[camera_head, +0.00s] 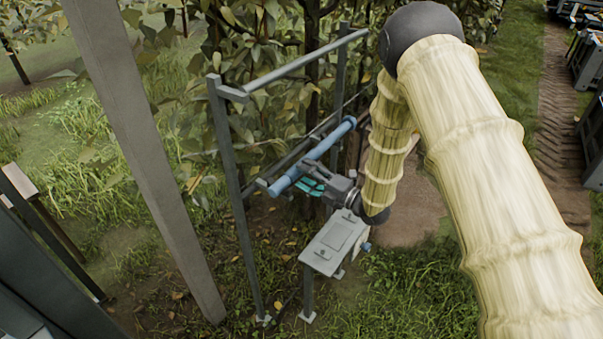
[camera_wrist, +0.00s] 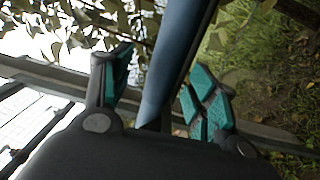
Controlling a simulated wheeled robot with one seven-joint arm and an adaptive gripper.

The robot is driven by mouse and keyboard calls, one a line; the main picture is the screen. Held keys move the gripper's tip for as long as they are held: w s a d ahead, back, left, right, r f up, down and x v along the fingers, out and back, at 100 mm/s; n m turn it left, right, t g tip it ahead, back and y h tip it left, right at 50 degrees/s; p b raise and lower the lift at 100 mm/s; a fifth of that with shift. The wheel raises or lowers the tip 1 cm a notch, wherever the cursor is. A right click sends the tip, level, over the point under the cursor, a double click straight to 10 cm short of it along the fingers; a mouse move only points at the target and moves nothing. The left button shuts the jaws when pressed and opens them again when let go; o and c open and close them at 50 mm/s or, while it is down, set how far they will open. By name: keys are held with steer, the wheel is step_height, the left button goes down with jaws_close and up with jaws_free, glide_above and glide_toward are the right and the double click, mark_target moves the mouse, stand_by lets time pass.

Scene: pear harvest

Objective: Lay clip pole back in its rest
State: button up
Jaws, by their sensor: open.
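The blue clip pole (camera_head: 318,157) lies at a slant beside the dark rails of a grey metal frame (camera_head: 222,130). Its lower left end is by a small bracket on the frame; whether it is fully seated in a rest I cannot tell. My gripper (camera_head: 311,181) is at the near side of the pole, with teal pads. In the wrist view the pole (camera_wrist: 172,60) runs between the two spread fingers of my gripper (camera_wrist: 160,92). The fingers are open, with a visible gap on both sides of the pole.
A grey box on a post (camera_head: 336,243) stands just below my gripper. A slanting grey post (camera_head: 145,150) rises at left. Leafy branches (camera_head: 265,60) hang behind the frame. Dark crates (camera_head: 590,130) stand at far right. Grass lies around.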

steer(key=v, duration=1)
steer(key=s+d+f+m+g+h, duration=0.1)
steer(key=s+d+f+m+h, duration=0.3)
steer(key=s+f+m, duration=0.5)
steer(key=s+d+f+m+g+h, duration=0.1)
steer(key=s+d+f+m+h, duration=0.35)
steer(key=f, duration=0.75)
steer(key=s+d+f+m+g+h, duration=0.1)
steer(key=s+m, duration=0.4)
steer(key=s, duration=0.5)
steer(key=s+d+f+m+g+h, duration=0.1)
steer(key=s+f+m+g+h, duration=0.2)
steer(key=s, duration=0.6)
steer(key=s+d+f+m+g+h+p, duration=0.1)
steer(key=s+m+g, duration=0.4)
steer(key=s, duration=0.5)
steer(key=f+m+h, duration=0.1)
steer(key=m, duration=0.1)
steer(key=shift+s+f+m, duration=0.15)
steer(key=shift+s+m, duration=0.2)
steer(key=shift+s, duration=0.05)
